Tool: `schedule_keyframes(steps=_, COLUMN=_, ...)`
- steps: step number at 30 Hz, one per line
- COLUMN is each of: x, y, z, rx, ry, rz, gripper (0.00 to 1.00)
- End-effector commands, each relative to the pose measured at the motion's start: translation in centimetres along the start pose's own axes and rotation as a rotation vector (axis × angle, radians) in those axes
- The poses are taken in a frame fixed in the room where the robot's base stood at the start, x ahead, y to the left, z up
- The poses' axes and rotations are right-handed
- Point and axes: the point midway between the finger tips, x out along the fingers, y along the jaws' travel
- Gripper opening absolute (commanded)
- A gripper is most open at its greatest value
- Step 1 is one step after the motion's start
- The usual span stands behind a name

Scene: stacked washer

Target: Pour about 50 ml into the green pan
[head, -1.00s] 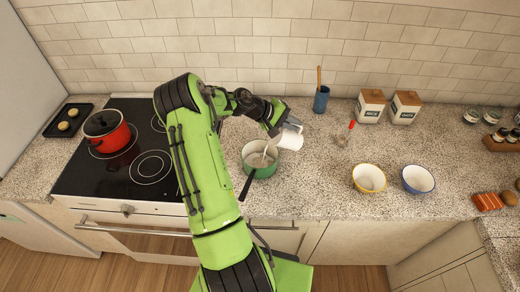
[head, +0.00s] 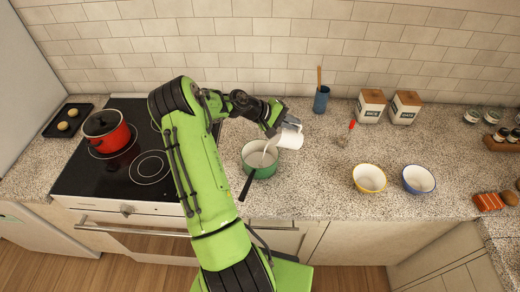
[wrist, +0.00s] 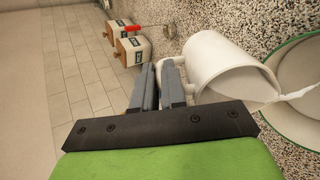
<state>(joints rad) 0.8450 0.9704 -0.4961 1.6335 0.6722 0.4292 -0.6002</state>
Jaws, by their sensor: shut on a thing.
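The green pan (head: 262,170) stands on the speckled counter to the right of the stove, its dark handle pointing toward the front. Part of its rim shows at the right of the wrist view (wrist: 285,112). My gripper (head: 278,128) is shut on the handle of a white jug (head: 291,138), at the pan's back right. The jug is tilted toward the pan, and a pale stream runs from its lip down into the pan. In the wrist view the fingers (wrist: 171,88) close on the handle of the jug (wrist: 222,68).
A red pot (head: 107,132) sits on the black stove (head: 140,170). A blue utensil cup (head: 321,99), two canisters (head: 370,106) and a red-handled tool (head: 345,134) stand behind and right. A yellow bowl (head: 369,178) and a blue bowl (head: 418,179) are at the right.

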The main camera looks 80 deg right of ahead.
Motion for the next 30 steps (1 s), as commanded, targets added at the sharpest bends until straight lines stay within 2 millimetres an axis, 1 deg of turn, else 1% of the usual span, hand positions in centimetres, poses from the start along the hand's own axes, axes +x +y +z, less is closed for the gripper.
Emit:
schedule_keyframes(steps=9, x=-0.1, y=0.1, z=0.0, rx=0.001, ry=-0.003, rz=0.014, gripper=0.0)
schedule_keyframes(steps=11, x=0.7, y=0.5, z=0.3, rx=0.01, ry=0.005, rz=-0.057, gripper=0.0)
schedule_keyframes(steps=13, x=2.6, y=0.2, z=0.3, rx=0.017, ry=0.037, rz=-0.216, gripper=0.0)
schedule_keyframes(steps=15, x=2.9, y=0.3, z=0.1, rx=0.009, ry=0.06, rz=-0.298, gripper=0.0)
schedule_keyframes(steps=17, x=3.0, y=0.0, z=0.0, rx=0.002, ry=0.064, rz=-0.306, gripper=0.0)
schedule_keyframes(steps=20, x=3.4, y=0.4, z=0.1, rx=0.005, ry=0.07, rz=-0.354, gripper=0.0)
schedule_keyframes(steps=21, x=3.8, y=0.5, z=0.1, rx=0.006, ry=0.078, rz=-0.386, gripper=0.0)
schedule_keyframes(steps=24, x=5.5, y=-0.6, z=-0.1, rx=0.006, ry=0.089, rz=-0.445, gripper=0.0)
schedule_keyframes(steps=27, x=6.7, y=-1.2, z=-0.2, rx=0.005, ry=0.099, rz=-0.497, gripper=0.0)
schedule_keyframes(steps=30, x=7.3, y=-1.4, z=-0.3, rx=0.003, ry=0.108, rz=-0.53, gripper=0.0)
